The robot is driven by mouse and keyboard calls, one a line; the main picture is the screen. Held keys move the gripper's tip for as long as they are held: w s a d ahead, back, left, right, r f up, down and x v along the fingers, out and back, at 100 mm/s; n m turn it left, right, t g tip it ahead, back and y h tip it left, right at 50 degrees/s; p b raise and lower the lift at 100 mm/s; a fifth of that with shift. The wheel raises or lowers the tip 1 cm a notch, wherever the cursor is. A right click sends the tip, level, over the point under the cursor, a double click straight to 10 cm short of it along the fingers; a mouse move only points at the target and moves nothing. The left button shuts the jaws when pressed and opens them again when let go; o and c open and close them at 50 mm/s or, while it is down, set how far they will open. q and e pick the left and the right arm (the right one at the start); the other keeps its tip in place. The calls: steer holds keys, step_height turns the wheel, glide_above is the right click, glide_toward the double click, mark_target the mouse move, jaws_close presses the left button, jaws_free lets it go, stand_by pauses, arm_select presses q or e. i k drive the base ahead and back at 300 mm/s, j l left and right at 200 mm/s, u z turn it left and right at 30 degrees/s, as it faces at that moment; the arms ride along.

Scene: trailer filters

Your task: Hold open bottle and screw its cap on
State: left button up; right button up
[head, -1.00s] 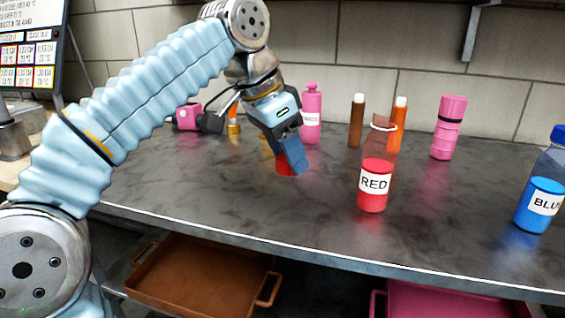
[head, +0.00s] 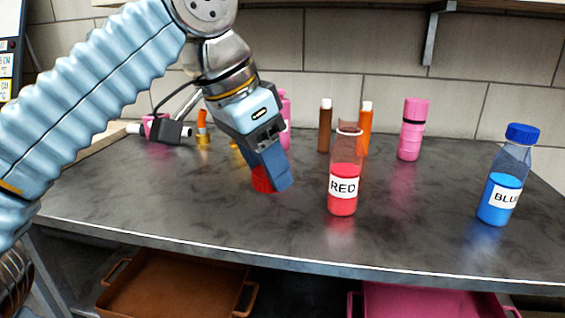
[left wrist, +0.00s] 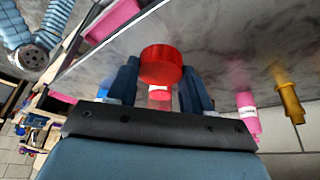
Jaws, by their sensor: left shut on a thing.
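The open bottle labelled RED (head: 343,187) stands upright on the counter, clear with red liquid in its lower part and no cap on its neck. My left gripper (head: 275,180) is shut on the red cap (head: 262,180), just left of the bottle and apart from it. In the left wrist view the red cap (left wrist: 161,66) sits between the two blue fingers, and the red bottle (left wrist: 159,93) shows partly behind it. My right gripper is not in view.
A capped blue bottle (head: 503,180) stands at the right. Pink (head: 411,130), brown (head: 324,127) and orange (head: 365,130) containers stand at the back. A brown tray (head: 170,285) and a pink tray (head: 430,302) lie below the counter. The front counter is clear.

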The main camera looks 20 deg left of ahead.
mark_target(346, 161)
steer(key=k+l, duration=0.2)
steer(key=k, duration=0.3)
steer(key=k+l, duration=0.25)
steer(key=k, duration=0.25)
steer(key=u, duration=1.5)
